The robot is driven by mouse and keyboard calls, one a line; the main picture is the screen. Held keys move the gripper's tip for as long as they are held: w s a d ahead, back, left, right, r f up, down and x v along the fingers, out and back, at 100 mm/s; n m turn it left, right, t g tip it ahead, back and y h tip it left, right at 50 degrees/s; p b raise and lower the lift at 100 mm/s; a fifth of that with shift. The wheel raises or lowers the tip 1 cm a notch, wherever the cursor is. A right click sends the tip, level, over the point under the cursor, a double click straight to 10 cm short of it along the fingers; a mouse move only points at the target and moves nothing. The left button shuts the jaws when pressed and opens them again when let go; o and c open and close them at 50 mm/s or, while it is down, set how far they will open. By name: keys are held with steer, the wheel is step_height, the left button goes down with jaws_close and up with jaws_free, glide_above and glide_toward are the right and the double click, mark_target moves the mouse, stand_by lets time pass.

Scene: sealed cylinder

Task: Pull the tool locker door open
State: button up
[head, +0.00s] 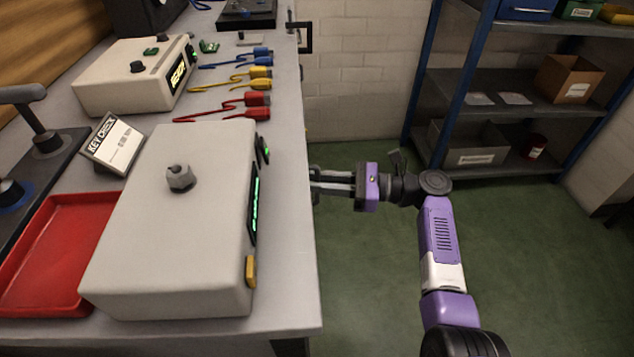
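No tool locker door can be clearly made out in the head view; any door below the workbench top is hidden by the bench's right edge. My gripper (318,181) is at that edge, beside the middle of the bench, pointing left. Its dark fingers run close together, and their tips are partly hidden at the edge. A small dark part shows around the tips, but I cannot tell whether it is a handle or whether the fingers touch it. My purple and white arm reaches in from the lower right.
The workbench (285,215) fills the left, with a large grey box (200,240), a red tray (45,255) and coloured cables (255,100) on it. A black bracket (304,37) sticks out at its far end. Shelving (510,95) stands back right. Green floor (370,290) lies clear between.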

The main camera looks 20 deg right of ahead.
steer(key=shift+w+a, duration=0.1)
steer(key=shift+a, duration=0.15)
jaws_close()
stand_by(1.4)
